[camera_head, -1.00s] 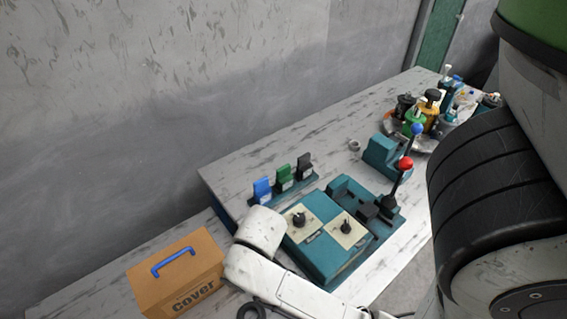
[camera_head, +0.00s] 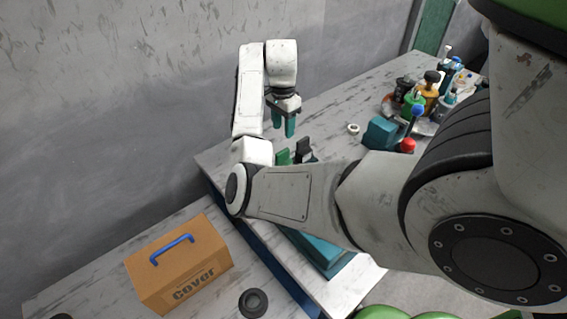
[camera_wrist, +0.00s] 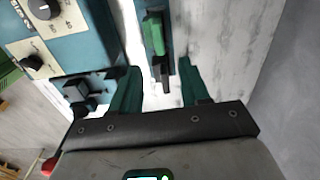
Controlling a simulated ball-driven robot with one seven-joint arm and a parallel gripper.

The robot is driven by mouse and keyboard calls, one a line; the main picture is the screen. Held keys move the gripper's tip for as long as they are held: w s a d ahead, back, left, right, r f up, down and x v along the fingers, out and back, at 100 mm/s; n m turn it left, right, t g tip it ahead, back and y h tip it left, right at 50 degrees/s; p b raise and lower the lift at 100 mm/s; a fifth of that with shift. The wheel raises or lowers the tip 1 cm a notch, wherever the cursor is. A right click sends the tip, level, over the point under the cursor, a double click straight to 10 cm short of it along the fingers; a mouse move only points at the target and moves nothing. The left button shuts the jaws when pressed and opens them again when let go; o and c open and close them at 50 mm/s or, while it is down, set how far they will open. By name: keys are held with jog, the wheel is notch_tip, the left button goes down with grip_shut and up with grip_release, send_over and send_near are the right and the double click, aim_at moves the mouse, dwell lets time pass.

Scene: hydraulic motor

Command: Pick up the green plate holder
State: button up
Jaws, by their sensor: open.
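The green plate holder (camera_head: 283,157) stands upright on a teal strip base, partly hidden behind my arm in the head view. In the wrist view the green holder (camera_wrist: 154,35) lies a little beyond my fingertips, left of the middle. The black plate holder (camera_head: 304,148) is beside it; in the wrist view it (camera_wrist: 165,75) shows between my fingers. My gripper (camera_head: 284,130) points down above the holders. It is open and empty, with its teal fingers (camera_wrist: 159,64) apart. The blue plate holder is hidden behind my arm in the head view.
The teal control box (camera_wrist: 70,30) with dials is left of the holders. A teal block (camera_head: 381,133), a red-knobbed lever (camera_head: 407,146) and a crowded tray (camera_head: 424,127) are to the right. A cover box (camera_head: 180,268) sits at lower left. The table behind the holders is clear.

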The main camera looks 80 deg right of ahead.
aim_at(282, 151)
jog(key=shift+s+d+f, duration=0.1)
jog(key=shift+s+f, duration=0.05)
jog(key=shift+f, duration=0.05)
notch_tip(282, 151, down, 5)
jog(key=b, duration=0.2)
jog(key=shift+b, duration=0.3)
jog(key=shift+f+p, duration=0.3)
jog(key=shift+f, duration=0.2)
jog(key=shift+w+a+f+p, duration=0.1)
jog(key=shift+a+f+p, duration=0.1)
jog(key=shift+f, duration=0.85)
jog(key=shift+w+a+f+p, duration=0.1)
jog(key=shift+a+f+p, duration=0.05)
jog(key=shift+f, duration=0.9)
grip_shut()
